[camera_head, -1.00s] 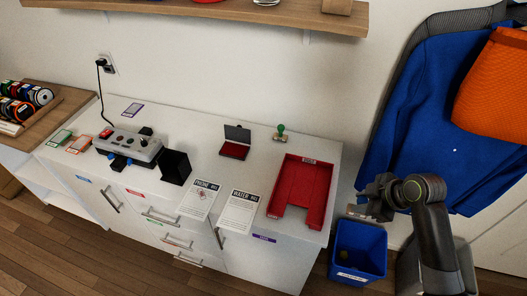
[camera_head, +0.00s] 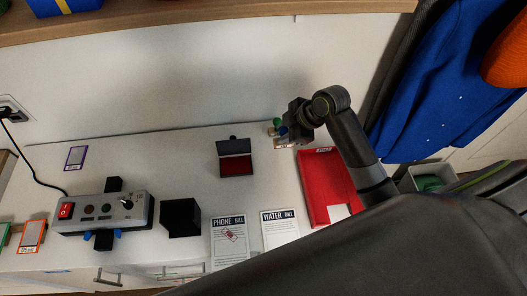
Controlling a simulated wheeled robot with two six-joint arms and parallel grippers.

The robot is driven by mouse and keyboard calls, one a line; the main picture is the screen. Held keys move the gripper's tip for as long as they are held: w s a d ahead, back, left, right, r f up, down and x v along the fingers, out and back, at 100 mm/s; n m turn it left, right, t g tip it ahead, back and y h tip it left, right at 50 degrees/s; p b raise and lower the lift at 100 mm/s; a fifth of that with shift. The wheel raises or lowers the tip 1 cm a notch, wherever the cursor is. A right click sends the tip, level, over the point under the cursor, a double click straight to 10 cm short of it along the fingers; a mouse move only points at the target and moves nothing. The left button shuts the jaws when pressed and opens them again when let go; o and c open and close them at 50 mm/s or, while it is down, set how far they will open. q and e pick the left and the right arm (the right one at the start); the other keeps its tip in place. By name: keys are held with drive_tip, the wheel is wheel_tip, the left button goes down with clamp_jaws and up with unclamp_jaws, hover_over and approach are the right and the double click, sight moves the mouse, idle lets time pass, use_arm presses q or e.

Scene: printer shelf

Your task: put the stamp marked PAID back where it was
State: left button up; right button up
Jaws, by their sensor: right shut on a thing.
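My right gripper (camera_head: 294,122) is over the back right of the white cabinet top, shut on a stamp with a blue handle (camera_head: 284,131). Its pale base (camera_head: 284,143) shows below the handle, low over or on the top; I cannot tell which. A stamp with a green knob (camera_head: 277,121) is right beside it, partly overlapped by it. I cannot read the marking on either stamp. My left gripper is not in view.
An open red ink pad (camera_head: 235,165) lies to the left. A red tray (camera_head: 318,180) is just in front and right. The phone bill (camera_head: 229,250), with a red mark, and water bill (camera_head: 280,229) lie near the front. A grey switch box (camera_head: 103,213) and black holder (camera_head: 181,217) stand left.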

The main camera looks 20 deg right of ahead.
sight(286, 144)
drive_tip(key=f, duration=0.3)
drive_tip(key=f+p, duration=0.1)
drive_tip(key=f, duration=0.1)
drive_tip(key=shift+s+d, duration=0.25)
drive_tip(key=shift+s, duration=0.1)
wheel_tip(286, 144, down, 5)
drive_tip(key=shift+w+a+r, duration=0.1)
drive_tip(key=shift+w+r, duration=0.05)
drive_tip(key=shift+r, duration=0.05)
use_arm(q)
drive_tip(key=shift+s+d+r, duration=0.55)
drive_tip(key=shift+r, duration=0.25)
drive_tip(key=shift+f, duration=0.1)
use_arm(e)
drive_tip(key=shift+f, duration=0.15)
drive_tip(key=o, duration=0.8)
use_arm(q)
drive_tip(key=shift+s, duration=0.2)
